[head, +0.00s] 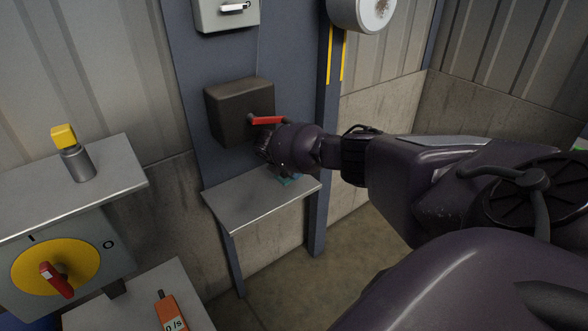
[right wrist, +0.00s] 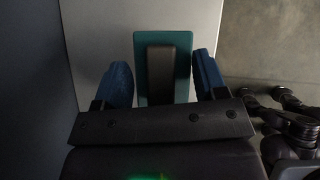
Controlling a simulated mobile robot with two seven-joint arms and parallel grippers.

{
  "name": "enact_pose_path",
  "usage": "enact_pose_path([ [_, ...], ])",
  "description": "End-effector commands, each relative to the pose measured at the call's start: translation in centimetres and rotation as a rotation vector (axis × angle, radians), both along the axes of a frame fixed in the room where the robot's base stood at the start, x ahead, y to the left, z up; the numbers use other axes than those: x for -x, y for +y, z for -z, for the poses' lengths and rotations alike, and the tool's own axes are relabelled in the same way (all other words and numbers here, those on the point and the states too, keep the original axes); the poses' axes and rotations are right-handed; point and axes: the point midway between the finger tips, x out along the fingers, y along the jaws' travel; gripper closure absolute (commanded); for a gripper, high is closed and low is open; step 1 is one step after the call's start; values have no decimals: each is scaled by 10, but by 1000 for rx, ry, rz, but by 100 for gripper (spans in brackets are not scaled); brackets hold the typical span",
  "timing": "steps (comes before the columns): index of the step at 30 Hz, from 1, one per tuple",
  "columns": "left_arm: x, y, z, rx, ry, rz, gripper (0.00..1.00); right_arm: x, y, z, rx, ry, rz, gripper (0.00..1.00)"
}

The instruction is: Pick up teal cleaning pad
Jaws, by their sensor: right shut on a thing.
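The teal cleaning pad (right wrist: 140,60) has a dark block-shaped grip (right wrist: 161,70) on its back. It is at the small grey shelf, and only a teal sliver of the pad (head: 290,181) shows in the head view. My right gripper (right wrist: 163,84) is shut on the pad, with its blue fingers on either side. In the head view my right gripper (head: 277,168) is low over the shelf and mostly hides the pad. I cannot tell whether the pad touches the shelf. My left gripper is not in view.
The grey shelf (head: 240,208) is otherwise bare. A dark box with a red lever (head: 267,121) is just above my right gripper. At left are a bench (head: 110,165) with a yellow-topped cylinder (head: 72,160), a yellow dial with a red handle (head: 57,280), and an orange device (head: 172,312).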

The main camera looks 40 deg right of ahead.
Motion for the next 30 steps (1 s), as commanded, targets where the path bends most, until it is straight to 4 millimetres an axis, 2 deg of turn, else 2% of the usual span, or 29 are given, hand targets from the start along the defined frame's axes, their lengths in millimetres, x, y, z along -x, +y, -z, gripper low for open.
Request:
enact_pose_path([
  [1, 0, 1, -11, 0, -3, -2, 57, 0, 15, -5, -4, -1, -6, 62],
  [9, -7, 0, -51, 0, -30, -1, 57, 7, 84, -4, -4, 0, -5, 62],
  [15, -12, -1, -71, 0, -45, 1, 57, 11, 127, -2, -2, 1, -4, 62],
  [21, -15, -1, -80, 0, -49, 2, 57, 13, 152, 0, 0, 2, -1, 62],
  [30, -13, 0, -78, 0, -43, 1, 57, 14, 163, 2, 0, 2, -1, 62],
])
